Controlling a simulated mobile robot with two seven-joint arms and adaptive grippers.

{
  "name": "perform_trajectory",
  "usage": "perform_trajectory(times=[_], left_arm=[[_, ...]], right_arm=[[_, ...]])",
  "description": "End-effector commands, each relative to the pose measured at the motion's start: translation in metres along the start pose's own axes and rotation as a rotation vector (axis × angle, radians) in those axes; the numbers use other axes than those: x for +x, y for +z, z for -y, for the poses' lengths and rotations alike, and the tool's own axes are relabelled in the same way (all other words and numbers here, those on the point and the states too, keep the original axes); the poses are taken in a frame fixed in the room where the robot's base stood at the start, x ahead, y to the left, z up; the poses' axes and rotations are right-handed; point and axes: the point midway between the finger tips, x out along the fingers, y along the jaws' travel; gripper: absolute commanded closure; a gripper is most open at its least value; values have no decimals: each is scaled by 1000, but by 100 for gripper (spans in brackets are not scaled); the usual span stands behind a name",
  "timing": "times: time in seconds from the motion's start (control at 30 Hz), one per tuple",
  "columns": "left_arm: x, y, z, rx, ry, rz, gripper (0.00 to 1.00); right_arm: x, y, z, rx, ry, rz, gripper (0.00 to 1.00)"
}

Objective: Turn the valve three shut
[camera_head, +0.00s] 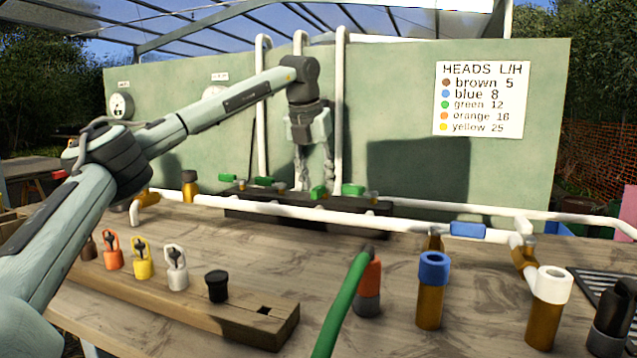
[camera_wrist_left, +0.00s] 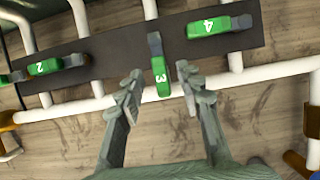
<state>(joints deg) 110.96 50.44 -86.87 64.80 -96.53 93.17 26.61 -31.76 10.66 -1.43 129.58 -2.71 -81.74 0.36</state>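Valve three's green handle (camera_wrist_left: 160,77), marked 3, points along its pipe toward my wrist, across the black manifold strip (camera_wrist_left: 105,52). The handles of valve two (camera_wrist_left: 45,67) and valve four (camera_wrist_left: 211,27) lie lengthwise along the strip. My left gripper (camera_wrist_left: 160,72) is open, its fingertips on either side of handle three in the wrist view; contact cannot be told. In the head view my left gripper (camera_head: 314,180) points down just over handle three (camera_head: 318,192). My right gripper is not in view.
White pipes (camera_head: 341,110) rise behind the manifold, and another white pipe (camera_head: 290,211) runs in front. A wooden rack (camera_head: 235,318) with coloured heads is nearer. A sign (camera_head: 482,98) hangs behind.

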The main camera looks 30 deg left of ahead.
Motion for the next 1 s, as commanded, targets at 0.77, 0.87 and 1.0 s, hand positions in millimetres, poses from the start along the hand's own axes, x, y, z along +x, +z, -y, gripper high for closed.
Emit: perform_trajectory(times=[0.77,0.87,1.0], left_arm=[[11,0,0,0,0,1,100],[11,0,0,0,0,1,100],[11,0,0,0,0,1,100]], right_arm=[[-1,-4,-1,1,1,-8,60],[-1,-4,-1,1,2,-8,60],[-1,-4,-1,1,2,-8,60]])
